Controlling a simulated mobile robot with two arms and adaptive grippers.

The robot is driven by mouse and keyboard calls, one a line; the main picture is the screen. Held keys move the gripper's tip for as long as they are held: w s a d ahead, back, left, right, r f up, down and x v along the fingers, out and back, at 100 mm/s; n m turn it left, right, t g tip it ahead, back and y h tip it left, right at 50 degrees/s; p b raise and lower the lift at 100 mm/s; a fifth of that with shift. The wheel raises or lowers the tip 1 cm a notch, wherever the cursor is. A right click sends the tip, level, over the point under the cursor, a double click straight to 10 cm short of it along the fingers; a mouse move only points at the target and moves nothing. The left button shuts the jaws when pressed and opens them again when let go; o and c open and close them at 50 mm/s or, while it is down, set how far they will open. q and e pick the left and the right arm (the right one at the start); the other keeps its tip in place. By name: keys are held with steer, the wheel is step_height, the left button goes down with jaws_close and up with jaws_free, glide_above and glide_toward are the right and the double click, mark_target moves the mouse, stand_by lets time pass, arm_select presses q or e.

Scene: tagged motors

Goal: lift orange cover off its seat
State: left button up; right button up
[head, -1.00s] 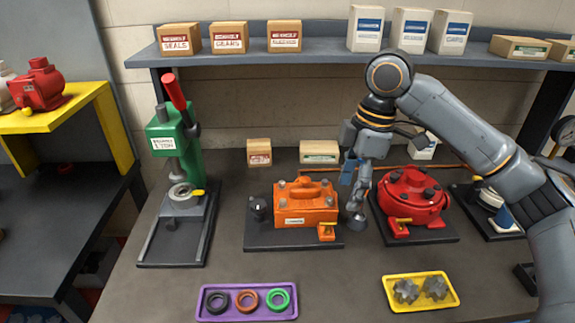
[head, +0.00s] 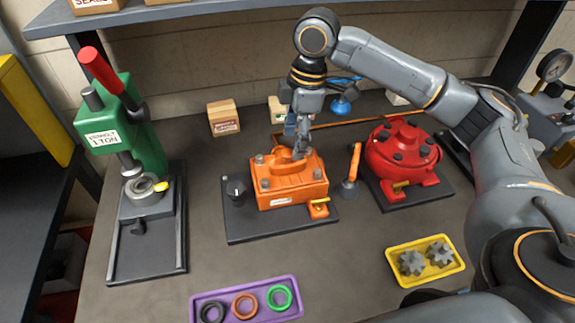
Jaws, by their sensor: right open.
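The orange cover (head: 287,182) sits on the orange motor unit, which stands on a dark base plate (head: 265,228) in the middle of the bench. It has a raised handle on top and grey bolts at its corners. My right gripper (head: 299,150) points down at the right end of the handle. It is open, and its fingers are close to the handle; I cannot tell whether they touch it. The arm hides part of the area behind. My left gripper is not in view.
A red round motor (head: 402,152) stands to the right. A green press (head: 125,140) stands at the left. A purple tray (head: 247,313) with rings and a yellow tray (head: 427,277) with gears lie in front. An orange-handled tool (head: 353,165) stands beside the orange unit. Bench between trays is clear.

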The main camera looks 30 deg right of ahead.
mark_target(289, 152)
steer(key=shift+w+f, duration=0.15)
steer(key=shift+f, duration=0.4)
steer(key=shift+a+f, duration=0.2)
steer(key=shift+f, duration=0.3)
steer(key=f, duration=0.1)
steer(key=f+p, duration=0.1)
steer(key=f, duration=0.1)
steer(key=shift+w+a+f, duration=0.25)
steer(key=shift+a, duration=0.1)
steer(key=shift+f, duration=0.45)
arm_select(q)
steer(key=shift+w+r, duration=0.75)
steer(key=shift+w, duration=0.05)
arm_select(e)
steer(key=c, duration=0.3)
jaws_close()
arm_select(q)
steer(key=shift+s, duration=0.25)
arm_select(e)
steer(key=shift+w+r, duration=0.1)
steer(key=shift+r, duration=0.05)
